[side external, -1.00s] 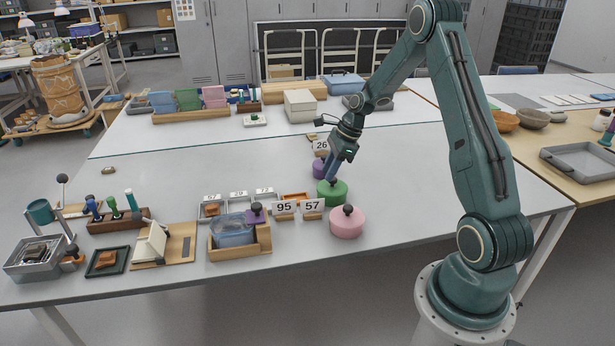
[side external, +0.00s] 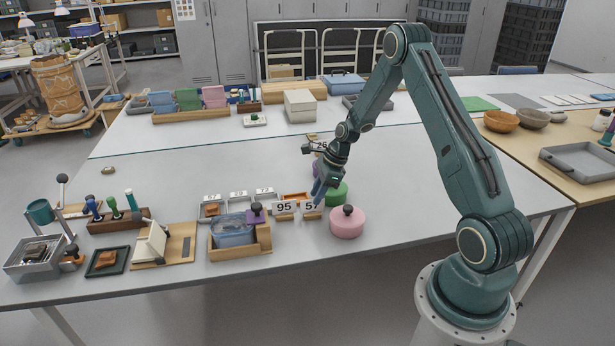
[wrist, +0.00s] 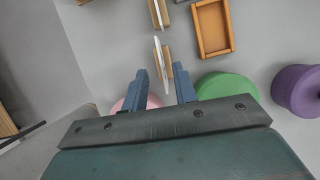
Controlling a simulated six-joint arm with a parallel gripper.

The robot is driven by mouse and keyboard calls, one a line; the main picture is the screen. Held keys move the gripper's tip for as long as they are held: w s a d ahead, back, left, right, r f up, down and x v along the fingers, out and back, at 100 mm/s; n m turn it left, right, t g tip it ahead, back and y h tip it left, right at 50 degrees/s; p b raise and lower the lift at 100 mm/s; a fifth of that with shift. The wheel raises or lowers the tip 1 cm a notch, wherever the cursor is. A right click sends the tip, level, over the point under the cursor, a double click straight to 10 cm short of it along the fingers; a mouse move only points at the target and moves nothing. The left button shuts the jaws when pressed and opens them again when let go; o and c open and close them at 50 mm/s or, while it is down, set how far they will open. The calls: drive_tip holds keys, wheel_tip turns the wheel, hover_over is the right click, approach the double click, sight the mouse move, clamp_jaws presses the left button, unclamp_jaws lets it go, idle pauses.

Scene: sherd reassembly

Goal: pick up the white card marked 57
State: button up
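The white card marked 57 (side external: 308,207) stands upright in a small wooden holder near the front of the table, its right part covered by my gripper (side external: 319,188). In the wrist view the card (wrist: 157,58) shows edge-on as a thin white strip, with its wooden holder (wrist: 179,72) beside it. My gripper (wrist: 161,72) is open. Its two blue fingers lie on either side of the card's near end in the picture. I see no contact, and cannot tell how far the fingertips are above the holder.
Card 95 (side external: 284,207) stands just left of card 57. A pink lidded pot (side external: 347,222) is close on the right, a green pot (side external: 338,193) behind it. A purple pot (wrist: 298,91) and an orange tray (wrist: 213,28) are nearby.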

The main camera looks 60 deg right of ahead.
sight(310, 212)
drive_tip(key=shift+x, duration=2.6)
drive_tip(key=shift+w, duration=0.15)
clamp_jaws()
